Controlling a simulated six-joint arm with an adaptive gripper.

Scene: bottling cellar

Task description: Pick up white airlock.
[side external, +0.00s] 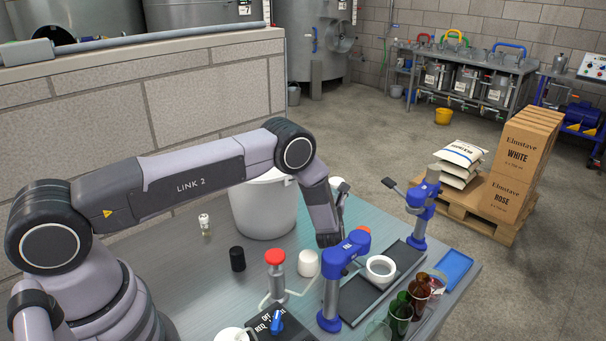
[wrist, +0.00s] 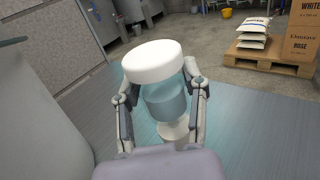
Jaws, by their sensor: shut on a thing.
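The white airlock (wrist: 153,62) is in my gripper (wrist: 160,88) in the wrist view. It has a broad white cap, a clear bluish body and a narrower white lower end. The two fingers are closed on either side of it, just under the cap. It leans a little in the picture, and I cannot tell whether its lower end touches the table. In the side external view my wrist hides most of the gripper. A bit of white (side external: 338,184) shows beside the wrist there, probably the airlock's cap.
A large pale pot (side external: 264,207) stands close to my forearm. A small clear vial (side external: 205,225), a black cylinder (side external: 237,259), a white cylinder (side external: 306,264), a blue-headed stand (side external: 335,285) and dark green bottles (side external: 400,313) are also on the table. Bare tabletop (wrist: 245,125) lies right of the gripper.

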